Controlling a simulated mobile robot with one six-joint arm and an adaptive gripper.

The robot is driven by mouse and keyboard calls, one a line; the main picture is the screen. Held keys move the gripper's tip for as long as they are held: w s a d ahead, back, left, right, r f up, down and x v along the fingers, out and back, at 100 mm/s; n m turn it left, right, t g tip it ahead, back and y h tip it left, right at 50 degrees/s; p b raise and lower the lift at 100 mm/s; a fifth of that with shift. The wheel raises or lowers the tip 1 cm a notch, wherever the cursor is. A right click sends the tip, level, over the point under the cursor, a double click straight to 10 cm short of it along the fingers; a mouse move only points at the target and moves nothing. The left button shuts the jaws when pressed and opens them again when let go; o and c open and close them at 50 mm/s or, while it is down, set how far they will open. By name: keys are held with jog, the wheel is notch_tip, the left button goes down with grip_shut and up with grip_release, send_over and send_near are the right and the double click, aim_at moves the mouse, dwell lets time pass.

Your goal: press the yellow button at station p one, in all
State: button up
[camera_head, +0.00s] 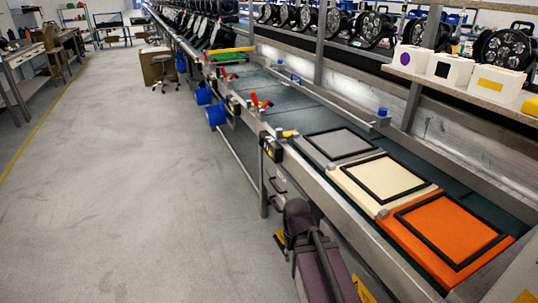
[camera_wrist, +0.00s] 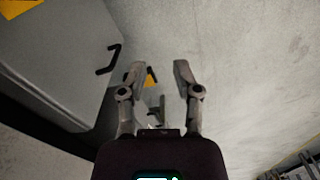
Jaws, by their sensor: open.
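My gripper (camera_wrist: 159,70) is open and empty in the wrist view, its two fingers spread apart. A small yellow patch (camera_wrist: 151,79) shows between the fingers; I cannot tell what it is. I cannot tell which of these is the yellow button, and no station label is readable. My arm is low in front of the line.
Grey (camera_head: 339,145), cream (camera_head: 349,179) and orange (camera_head: 424,239) panels with black frames lie on the line. White boxes (camera_head: 450,72) stand on the shelf behind. A grey cabinet (camera_wrist: 60,60) with a black handle is beside my gripper. The floor (camera_head: 130,190) at left is clear.

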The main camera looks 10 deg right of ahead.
grip_shut()
dwell(1.0)
